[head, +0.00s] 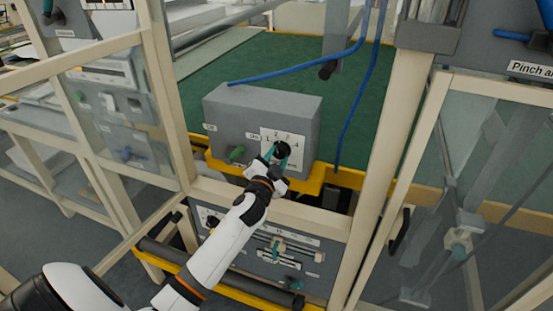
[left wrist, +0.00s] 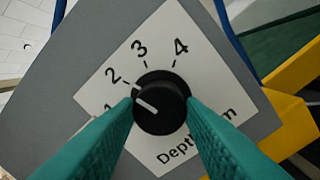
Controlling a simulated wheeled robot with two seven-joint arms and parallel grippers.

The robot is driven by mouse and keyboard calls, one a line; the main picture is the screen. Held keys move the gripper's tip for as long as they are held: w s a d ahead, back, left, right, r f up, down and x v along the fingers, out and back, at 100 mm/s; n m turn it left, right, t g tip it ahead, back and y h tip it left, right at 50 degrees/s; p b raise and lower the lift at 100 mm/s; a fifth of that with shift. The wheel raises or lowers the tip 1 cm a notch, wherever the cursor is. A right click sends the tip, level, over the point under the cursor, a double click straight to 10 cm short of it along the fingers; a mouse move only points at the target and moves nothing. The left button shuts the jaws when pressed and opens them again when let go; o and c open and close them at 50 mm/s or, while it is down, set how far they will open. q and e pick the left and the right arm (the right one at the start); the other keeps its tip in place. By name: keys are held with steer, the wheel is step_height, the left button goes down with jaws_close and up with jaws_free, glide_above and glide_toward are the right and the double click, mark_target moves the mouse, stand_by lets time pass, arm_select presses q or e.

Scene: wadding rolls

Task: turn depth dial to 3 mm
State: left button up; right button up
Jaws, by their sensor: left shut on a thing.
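The depth dial is a round black knob (left wrist: 160,103) on a white plate (left wrist: 95,90) marked 1 to 4, with "Depth" and "mm" below. Its white pointer line slants up and left, roughly toward the 2 mark. My left gripper (left wrist: 160,112) has its teal fingers on either side of the knob and is shut on it. In the head view the knob (head: 281,149) sits on the front of a grey box (head: 228,120), with my left gripper (head: 276,155) at it. My right gripper is not in view.
Cream posts (head: 385,150) and clear doors (head: 108,120) frame the opening. Blue hoses (head: 300,72) run above the box. A lower panel with sliders (head: 285,251) lies beneath my left arm.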

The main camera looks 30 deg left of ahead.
arm_select(q)
steer(key=m, duration=0.6)
steer(key=shift+m, duration=0.4)
stand_by(0.4)
steer(key=o, duration=1)
steer(key=b+v, duration=0.2)
steer(key=v, duration=1)
steer(key=shift+a+b, duration=0.15)
steer(key=shift+b, duration=0.15)
steer(key=shift+f, duration=0.15)
